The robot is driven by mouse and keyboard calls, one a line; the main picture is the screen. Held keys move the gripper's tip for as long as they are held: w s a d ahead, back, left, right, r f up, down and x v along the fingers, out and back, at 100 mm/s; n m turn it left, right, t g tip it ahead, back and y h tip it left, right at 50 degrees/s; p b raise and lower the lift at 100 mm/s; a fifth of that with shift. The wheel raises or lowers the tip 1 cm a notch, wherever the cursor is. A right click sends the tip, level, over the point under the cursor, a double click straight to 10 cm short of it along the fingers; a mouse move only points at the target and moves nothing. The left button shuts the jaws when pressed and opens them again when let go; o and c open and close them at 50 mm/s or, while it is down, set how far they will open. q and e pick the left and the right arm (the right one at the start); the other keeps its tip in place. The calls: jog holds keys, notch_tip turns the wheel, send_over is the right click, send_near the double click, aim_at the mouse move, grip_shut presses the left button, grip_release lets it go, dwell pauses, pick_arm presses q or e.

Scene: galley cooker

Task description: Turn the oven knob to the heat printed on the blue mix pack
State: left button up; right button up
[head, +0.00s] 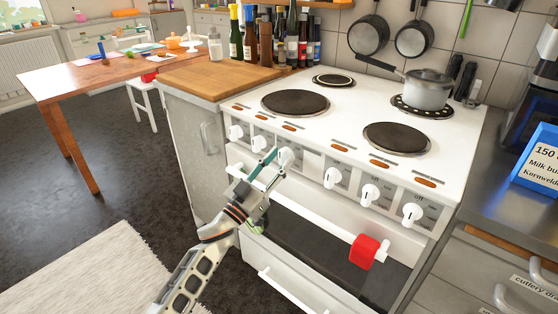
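The blue mix pack (540,160) stands on the right counter, cut off by the picture edge. The white cooker's front panel carries a row of white knobs, with a left group and a right group (370,193). My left gripper (276,161) is in front of the left group, its fingers apart, at the knob (287,157) that is rightmost in that group. I cannot tell whether the fingers touch it. My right gripper is not in view.
A grey pot (427,90) stands on the back right hob plate, its handle pointing left. A red cloth (364,251) hangs on the oven door rail. Several bottles (292,40) stand behind the wooden worktop (205,77). The front hob plates are bare.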

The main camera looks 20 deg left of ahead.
pick_arm(q)
jog(key=shift+c, duration=0.3)
jog(key=c, duration=0.8)
jog(key=shift+o, duration=0.2)
